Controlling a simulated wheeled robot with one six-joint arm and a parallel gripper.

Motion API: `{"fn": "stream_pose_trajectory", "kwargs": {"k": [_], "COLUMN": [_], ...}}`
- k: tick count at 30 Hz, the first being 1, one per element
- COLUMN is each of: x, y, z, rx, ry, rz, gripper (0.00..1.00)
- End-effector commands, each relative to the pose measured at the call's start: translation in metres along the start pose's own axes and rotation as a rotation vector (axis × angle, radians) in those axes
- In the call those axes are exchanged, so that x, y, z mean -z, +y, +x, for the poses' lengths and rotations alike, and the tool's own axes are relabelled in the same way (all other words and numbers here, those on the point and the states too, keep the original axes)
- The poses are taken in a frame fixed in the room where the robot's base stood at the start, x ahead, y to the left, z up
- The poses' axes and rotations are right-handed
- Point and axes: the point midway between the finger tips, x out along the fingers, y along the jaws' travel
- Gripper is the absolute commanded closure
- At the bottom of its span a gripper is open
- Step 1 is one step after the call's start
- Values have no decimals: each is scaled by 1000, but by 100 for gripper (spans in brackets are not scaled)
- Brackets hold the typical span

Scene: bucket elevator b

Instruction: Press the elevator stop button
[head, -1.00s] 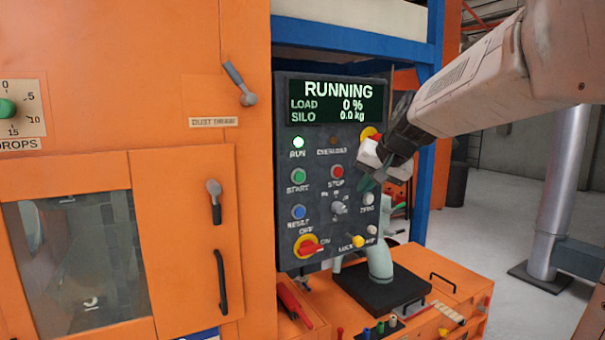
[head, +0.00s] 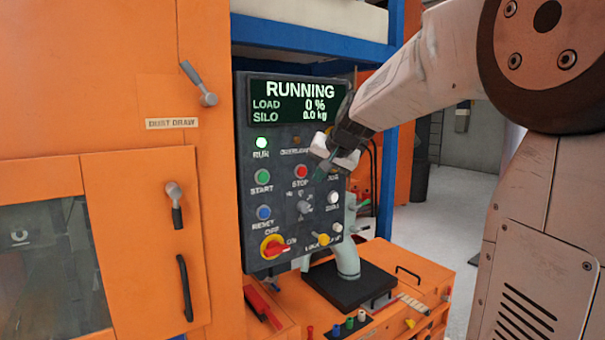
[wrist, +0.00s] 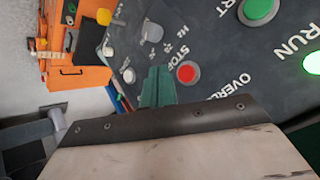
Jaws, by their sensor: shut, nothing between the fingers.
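The red stop button (head: 301,171) sits on the dark control panel (head: 285,135), under the screen and right of the green start button (head: 262,177). My gripper (head: 320,176) is shut and empty, its greenish fingertips in front of the panel, just right of and slightly below the stop button. In the wrist view the stop button (wrist: 187,73) lies right beside the shut fingers (wrist: 158,88). A gap to the panel is hard to judge. The screen (head: 292,102) reads RUNNING, load 0 %, silo 0.0 kg, and the run lamp (head: 261,143) is lit.
Close by are a grey selector knob (head: 304,207), a white button (head: 334,197), a blue reset button (head: 264,212) and a red-yellow rotary switch (head: 273,246). An orange toolbox (head: 420,275) stands below right. Orange machine doors (head: 140,230) fill the left.

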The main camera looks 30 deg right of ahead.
Motion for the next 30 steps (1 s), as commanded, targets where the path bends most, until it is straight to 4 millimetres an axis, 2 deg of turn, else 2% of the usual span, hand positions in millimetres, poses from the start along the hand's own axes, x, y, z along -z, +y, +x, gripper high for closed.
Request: {"fn": "stream_pose_trajectory", "kwargs": {"k": [3,10,30], "x": [8,17,18], "y": [-8,-17,-18], "z": [11,23,25], "rx": [1,0,0], "ry": [-1,-1,0], "rz": [0,0,0], "gripper": [100,100,100]}}
